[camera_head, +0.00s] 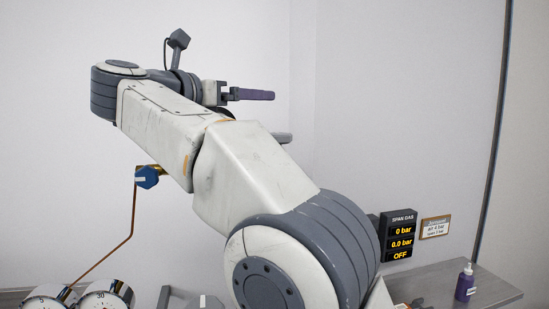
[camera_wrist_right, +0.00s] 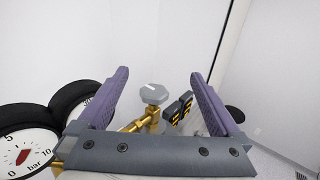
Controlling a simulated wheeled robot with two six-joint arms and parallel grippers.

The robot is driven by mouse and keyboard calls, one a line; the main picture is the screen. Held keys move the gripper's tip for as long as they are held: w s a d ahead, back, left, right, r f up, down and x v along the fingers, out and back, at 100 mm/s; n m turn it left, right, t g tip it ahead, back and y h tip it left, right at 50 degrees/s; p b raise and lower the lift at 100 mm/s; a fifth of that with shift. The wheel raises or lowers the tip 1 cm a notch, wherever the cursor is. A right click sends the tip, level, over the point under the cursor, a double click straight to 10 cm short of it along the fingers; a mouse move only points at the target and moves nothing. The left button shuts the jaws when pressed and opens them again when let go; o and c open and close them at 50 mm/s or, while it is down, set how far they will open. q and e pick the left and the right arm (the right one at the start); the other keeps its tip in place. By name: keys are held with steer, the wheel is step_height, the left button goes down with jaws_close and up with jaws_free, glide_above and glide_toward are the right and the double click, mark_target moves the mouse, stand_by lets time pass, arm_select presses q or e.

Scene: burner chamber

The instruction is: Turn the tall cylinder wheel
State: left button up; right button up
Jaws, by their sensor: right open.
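My right gripper (camera_head: 250,94) is raised high at the end of its arm in the head view, its purple fingers seen side-on. In the right wrist view the right gripper (camera_wrist_right: 159,74) is open, and nothing is held in it. A grey faceted wheel with a pale mark (camera_wrist_right: 153,93) shows between its fingers, on a brass fitting (camera_wrist_right: 140,122). I cannot tell for sure whether it is the tall cylinder's wheel, and no contact with the fingers shows. A grey rounded piece (camera_head: 283,137) shows partly behind my arm. My left gripper is not in view.
A blue knob (camera_head: 147,178) sits on a brass fitting with a copper pipe. Dial gauges (camera_head: 107,294) stand at lower left. A black display (camera_head: 398,236) reads SPAN GAS, 0 bar and OFF. A purple bottle (camera_head: 466,283) stands on the right shelf. My arm hides the middle.

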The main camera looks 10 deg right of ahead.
steer(key=b, duration=0.7)
glide_toward(270, 139)
steer(key=x, duration=0.3)
steer(key=p+x, duration=0.2)
steer(key=x, duration=0.6)
steer(key=shift+w+d+r+p, duration=0.15)
steer(key=shift+p, duration=0.2)
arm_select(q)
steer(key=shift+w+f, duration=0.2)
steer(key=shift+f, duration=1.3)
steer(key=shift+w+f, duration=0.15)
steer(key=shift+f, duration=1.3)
arm_select(e)
steer(key=shift+w+d, duration=0.45)
steer(key=shift+d, duration=0.05)
steer(key=c, duration=1.2)
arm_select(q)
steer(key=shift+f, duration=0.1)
